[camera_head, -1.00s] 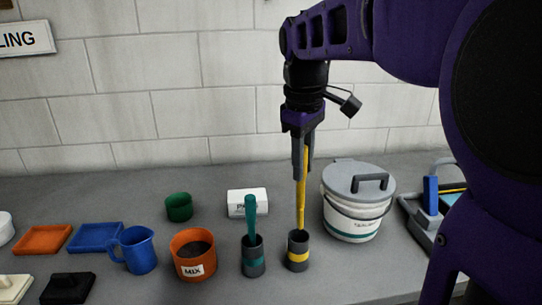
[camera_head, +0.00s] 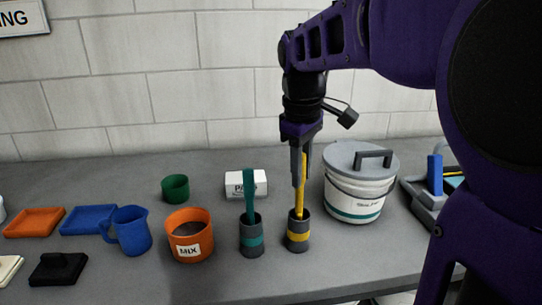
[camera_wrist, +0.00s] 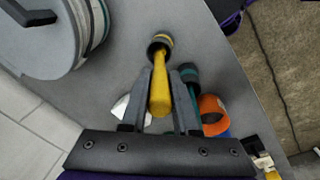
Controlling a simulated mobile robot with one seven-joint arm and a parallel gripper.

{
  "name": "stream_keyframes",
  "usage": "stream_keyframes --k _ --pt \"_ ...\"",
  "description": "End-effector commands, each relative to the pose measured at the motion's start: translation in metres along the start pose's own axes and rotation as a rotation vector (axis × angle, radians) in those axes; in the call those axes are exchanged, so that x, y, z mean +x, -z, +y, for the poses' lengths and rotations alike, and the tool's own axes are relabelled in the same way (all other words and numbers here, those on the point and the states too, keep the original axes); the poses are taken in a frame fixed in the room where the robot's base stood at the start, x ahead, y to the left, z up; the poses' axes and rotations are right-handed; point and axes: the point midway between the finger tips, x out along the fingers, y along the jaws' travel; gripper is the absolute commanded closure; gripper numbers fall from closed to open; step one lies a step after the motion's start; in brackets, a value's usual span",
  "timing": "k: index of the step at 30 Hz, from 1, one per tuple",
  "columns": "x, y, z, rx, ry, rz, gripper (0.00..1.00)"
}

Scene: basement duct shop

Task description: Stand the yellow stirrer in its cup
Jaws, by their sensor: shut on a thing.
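The yellow stirrer (camera_head: 300,198) is upright with a slight tilt. Its lower end is inside the mouth of the dark grey cup with a yellow band (camera_head: 298,237); how deep it reaches is hidden by the cup wall. My gripper (camera_head: 299,183) is shut on the upper part of the stirrer, a short way above the cup rim. In the wrist view, the stirrer (camera_wrist: 160,93) lies between my fingers (camera_wrist: 161,82) and runs down to the cup (camera_wrist: 166,38).
A matching cup with a teal band (camera_head: 251,243) holding a teal stirrer stands close on the left. A lidded white bucket (camera_head: 352,205) stands close on the right. Left of these are an orange MIX pot (camera_head: 180,248) and a blue jug (camera_head: 131,237).

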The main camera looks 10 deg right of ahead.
Motion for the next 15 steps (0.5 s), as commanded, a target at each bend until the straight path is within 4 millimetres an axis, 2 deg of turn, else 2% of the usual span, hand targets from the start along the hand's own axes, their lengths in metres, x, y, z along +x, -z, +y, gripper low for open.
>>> stream_keyframes --k 3,12,13,15 --pt "0.0061 -0.0001 -0.0005 0.000 -0.001 0.001 1.00" --pt "0.0067 -0.0002 -0.0006 0.000 -0.001 0.001 1.00" --pt "0.0067 -0.0002 -0.0006 0.000 -0.001 0.000 0.70" --pt "0.0067 -0.0002 -0.0007 0.000 -0.001 0.000 0.57"
